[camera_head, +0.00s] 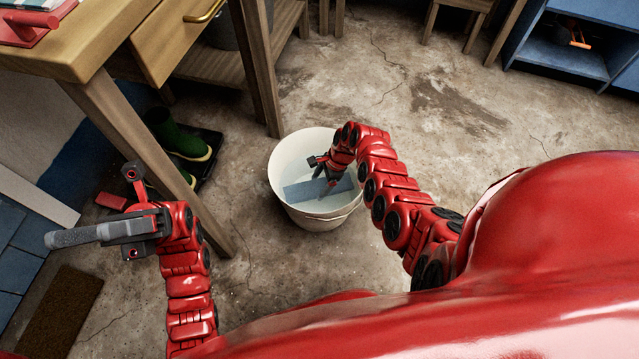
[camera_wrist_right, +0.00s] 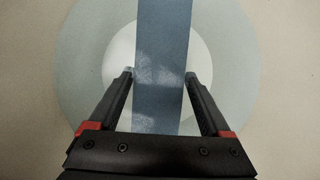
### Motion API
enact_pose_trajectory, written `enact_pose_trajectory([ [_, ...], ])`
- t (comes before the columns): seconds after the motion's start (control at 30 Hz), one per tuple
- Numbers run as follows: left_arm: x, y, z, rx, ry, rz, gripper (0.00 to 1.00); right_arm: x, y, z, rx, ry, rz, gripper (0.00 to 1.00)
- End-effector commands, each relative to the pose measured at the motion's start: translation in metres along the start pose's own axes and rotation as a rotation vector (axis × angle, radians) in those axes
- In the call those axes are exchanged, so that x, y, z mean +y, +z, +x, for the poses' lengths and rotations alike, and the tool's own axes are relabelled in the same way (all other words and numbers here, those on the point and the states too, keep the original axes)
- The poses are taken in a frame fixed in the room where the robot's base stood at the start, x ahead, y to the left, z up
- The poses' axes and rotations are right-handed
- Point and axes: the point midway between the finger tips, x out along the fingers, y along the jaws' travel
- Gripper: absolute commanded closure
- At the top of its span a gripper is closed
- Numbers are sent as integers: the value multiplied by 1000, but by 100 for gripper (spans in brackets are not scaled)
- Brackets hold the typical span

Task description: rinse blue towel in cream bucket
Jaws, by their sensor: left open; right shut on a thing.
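The cream bucket (camera_head: 280,172) stands upright on the floor in the middle of the head view, holding pale water. The blue towel (camera_head: 300,191) is a flat strip inside the bucket, at the water. My right gripper (camera_head: 324,178) reaches down into the bucket and is shut on the towel. In the right wrist view the towel (camera_wrist_right: 163,50) runs up between the two dark fingers (camera_wrist_right: 160,76), with the round bucket (camera_wrist_right: 80,50) around it. My left gripper (camera_head: 133,210) is open, off to the left of the bucket and apart from it.
A wooden table (camera_head: 95,50) with a drawer stands at the upper left, its leg (camera_head: 150,150) between my left gripper and the bucket. Green boots (camera_head: 180,140) stand under it. A brown mat (camera_head: 60,315) lies at the lower left. Floor right of the bucket is clear.

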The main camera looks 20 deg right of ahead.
Motion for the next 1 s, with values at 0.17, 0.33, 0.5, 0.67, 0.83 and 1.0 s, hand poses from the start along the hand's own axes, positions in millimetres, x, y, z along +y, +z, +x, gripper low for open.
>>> enact_pose_trajectory([
  [0.17, 0, -5, -10, 0, 0, 0, 50, 0, -4, 12, -1, 1, -1, 98],
  [0.33, 1, -7, -15, 0, 0, 0, 50, 0, -7, 20, -2, 1, 0, 98],
  [0.5, 1, -7, -14, 0, 0, 0, 50, 0, -7, 18, -1, 0, 0, 98],
  [0.67, 1, -7, -14, 0, 0, 0, 50, 0, -7, 18, -1, 0, 0, 98],
  [0.83, 1, -7, -14, 0, 0, 0, 50, 0, -7, 18, -1, 0, 0, 98],
  [1.0, 1, -7, -14, 0, 0, 0, 50, 0, -7, 18, -1, 0, 0, 98],
])
